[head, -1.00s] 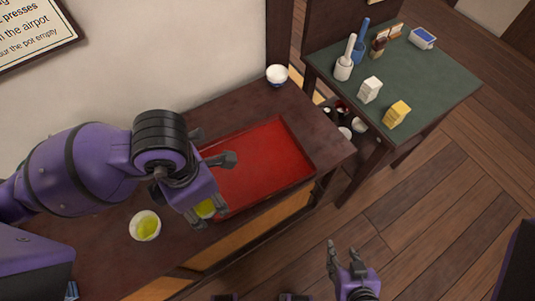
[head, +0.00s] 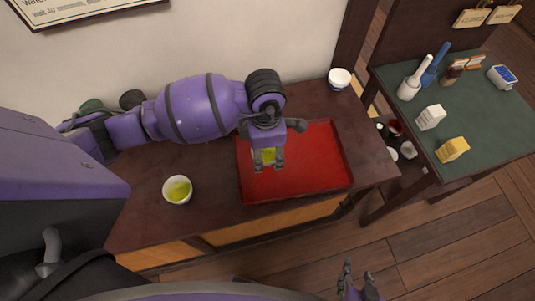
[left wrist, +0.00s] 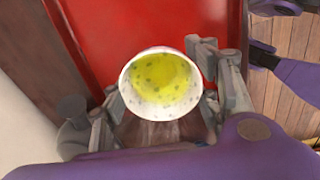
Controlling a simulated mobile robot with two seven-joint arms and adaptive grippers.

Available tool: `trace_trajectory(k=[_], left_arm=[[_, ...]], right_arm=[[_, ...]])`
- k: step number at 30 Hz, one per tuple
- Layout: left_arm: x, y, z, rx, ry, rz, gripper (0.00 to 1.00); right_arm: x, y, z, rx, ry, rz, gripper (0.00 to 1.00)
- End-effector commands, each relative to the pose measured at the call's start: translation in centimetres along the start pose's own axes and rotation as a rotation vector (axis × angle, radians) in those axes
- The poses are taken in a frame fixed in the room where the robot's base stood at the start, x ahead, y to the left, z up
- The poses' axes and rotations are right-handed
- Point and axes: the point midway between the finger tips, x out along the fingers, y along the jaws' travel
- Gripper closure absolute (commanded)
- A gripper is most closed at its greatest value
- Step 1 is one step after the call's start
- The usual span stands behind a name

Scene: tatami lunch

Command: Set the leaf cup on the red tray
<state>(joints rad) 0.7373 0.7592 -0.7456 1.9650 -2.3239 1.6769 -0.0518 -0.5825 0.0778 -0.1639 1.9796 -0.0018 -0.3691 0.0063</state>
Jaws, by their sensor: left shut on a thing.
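My left gripper (head: 267,163) is shut on a white cup (left wrist: 162,88) of yellow-green tea; the cup has small dark marks inside. In the head view it is mostly hidden behind the fingers, with a yellow patch showing. The gripper is above the left part of the red tray (head: 310,160), which also shows in the left wrist view (left wrist: 115,30). I cannot tell whether the cup touches the tray. A second white cup of yellow-green tea (head: 177,190) stands on the dark counter left of the tray. My right gripper (head: 357,280) is open and empty at the bottom.
A white and blue bowl (head: 340,79) stands on the counter (head: 215,170) behind the tray. A green-topped table (head: 485,125) at the right holds bottles, a white box (head: 431,117) and a yellow box (head: 453,149). The tray's middle and right are clear.

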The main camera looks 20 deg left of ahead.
Motion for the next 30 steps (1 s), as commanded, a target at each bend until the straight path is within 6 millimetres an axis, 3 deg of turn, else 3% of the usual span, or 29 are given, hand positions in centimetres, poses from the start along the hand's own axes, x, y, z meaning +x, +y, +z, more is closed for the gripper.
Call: trace_trajectory(k=[5, 12, 24, 25, 30], left_arm=[[0.8, 0.5, 0.4, 0.000, -0.002, 0.000, 0.75], [3.8, 0.6, 0.4, -0.001, 0.000, -0.001, 0.75], [4.3, 0.7, 0.4, 0.000, -0.001, 0.001, 0.75], [4.4, 0.7, 0.4, 0.000, -0.001, 0.000, 0.43], [4.3, 0.7, 0.4, 0.000, -0.001, 0.001, 0.25]], right_arm=[[0.1, 0.1, -0.1, 0.000, 0.003, 0.002, 0.60], [0.1, 0.2, 0.0, -0.001, 0.004, 0.003, 0.60], [0.2, 0.2, 0.1, -0.003, 0.003, 0.004, 0.60], [0.2, 0.3, 0.0, -0.003, 0.004, 0.004, 0.60], [0.2, 0.3, -0.1, -0.004, 0.006, 0.004, 0.60]])
